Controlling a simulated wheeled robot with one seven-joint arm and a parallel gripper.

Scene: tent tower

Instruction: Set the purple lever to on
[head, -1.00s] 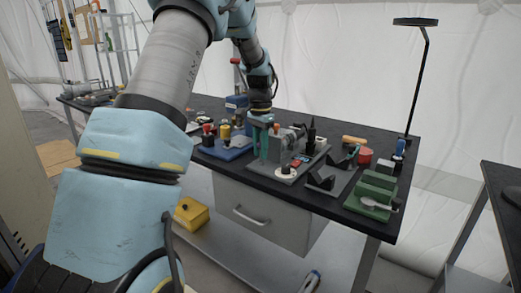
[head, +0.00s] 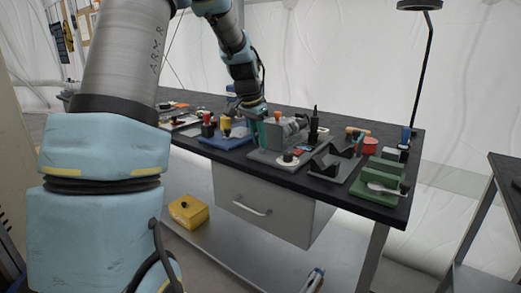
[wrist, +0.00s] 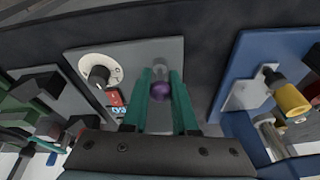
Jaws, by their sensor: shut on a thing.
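The purple lever (wrist: 161,90) shows its round knob between my fingers in the wrist view. A blurred grey part stands behind the knob. The lever sits on a grey plate (wrist: 88,58) with a white dial beside it. My gripper (wrist: 161,78) has green fingers shut on the lever, one on each side. In the head view my gripper (head: 256,132) is down at the grey device on the desk. There the lever is hidden, and I cannot read its on or off mark.
A blue base (wrist: 238,75) with a yellow cylinder (wrist: 290,98) is close to the right. In the head view, a green tray (head: 377,195) and black-grey stands are right of the device.

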